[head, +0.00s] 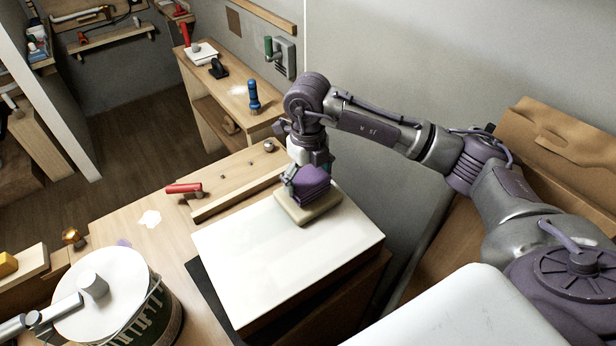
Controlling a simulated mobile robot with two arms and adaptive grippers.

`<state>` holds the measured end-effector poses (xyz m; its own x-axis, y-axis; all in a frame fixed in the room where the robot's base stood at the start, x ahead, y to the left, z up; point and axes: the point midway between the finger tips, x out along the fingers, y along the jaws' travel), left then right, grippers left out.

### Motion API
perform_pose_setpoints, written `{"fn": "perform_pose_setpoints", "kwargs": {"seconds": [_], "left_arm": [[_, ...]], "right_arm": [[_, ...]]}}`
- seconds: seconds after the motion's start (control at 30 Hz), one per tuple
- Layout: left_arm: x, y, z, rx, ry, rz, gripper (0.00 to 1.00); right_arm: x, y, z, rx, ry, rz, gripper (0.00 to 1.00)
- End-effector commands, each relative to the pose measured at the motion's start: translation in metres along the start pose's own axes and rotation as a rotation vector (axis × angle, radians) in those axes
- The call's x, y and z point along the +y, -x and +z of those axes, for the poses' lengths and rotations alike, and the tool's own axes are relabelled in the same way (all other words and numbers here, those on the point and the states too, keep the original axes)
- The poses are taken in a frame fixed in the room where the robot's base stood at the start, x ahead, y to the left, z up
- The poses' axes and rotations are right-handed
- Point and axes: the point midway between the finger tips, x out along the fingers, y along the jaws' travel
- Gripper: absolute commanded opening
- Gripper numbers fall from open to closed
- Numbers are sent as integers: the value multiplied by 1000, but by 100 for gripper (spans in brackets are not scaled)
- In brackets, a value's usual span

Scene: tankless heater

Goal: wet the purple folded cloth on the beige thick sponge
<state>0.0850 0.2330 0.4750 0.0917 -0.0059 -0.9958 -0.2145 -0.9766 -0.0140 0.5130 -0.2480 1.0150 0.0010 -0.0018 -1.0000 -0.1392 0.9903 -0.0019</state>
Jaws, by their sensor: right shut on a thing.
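The purple folded cloth (311,186) is in my right gripper (301,181), which comes down from above and is shut on it. The beige thick sponge (318,209) lies flat near the back right part of a white-topped box. The cloth is directly over the sponge and looks close to it or touching; I cannot tell if there is a gap. The gripper hides part of the cloth and its fingertips are hard to make out.
The white board top (245,248) is otherwise clear. A wooden rail (238,194) and a red-handled tool (184,188) lie behind it. A white-lidded bucket (105,290) stands at the front left. A blue flashlight (254,97) stands on the bench behind. A grey wall is at the right.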

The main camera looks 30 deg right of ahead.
Motion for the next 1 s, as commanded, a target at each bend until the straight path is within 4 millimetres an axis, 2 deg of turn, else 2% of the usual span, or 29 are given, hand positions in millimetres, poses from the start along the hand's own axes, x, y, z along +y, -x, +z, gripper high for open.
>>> {"fn": "perform_pose_setpoints", "kwargs": {"seconds": [1.0], "left_arm": [[-2,-8,1,-1,3,-3,40]], "right_arm": [[0,-9,0,0,-1,0,65]]}}
